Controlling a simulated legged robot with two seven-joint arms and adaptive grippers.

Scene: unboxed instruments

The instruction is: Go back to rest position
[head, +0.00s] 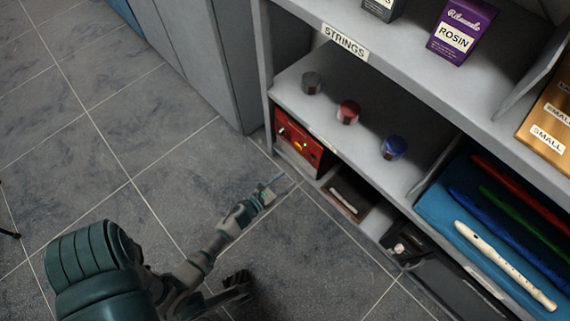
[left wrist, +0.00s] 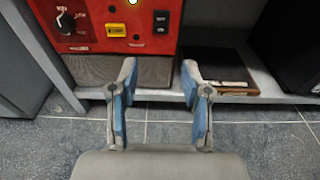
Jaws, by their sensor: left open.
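My left gripper (head: 271,188) is low over the tiled floor in the head view, in front of the shelf's bottom level. In the left wrist view its two blue-padded fingers (left wrist: 160,95) are apart with nothing between them. A red box with a knob and switches (head: 299,140) stands on the lower shelf ahead of the fingers; it also shows in the left wrist view (left wrist: 105,28). The fingers appear apart from it. My right gripper is not in either view.
The grey shelf unit (head: 430,80) holds three small round jars, the red one (head: 348,111) in the middle, a purple rosin box (head: 461,32), a brown flat case (head: 349,193) and a blue tray of recorders (head: 433,207).

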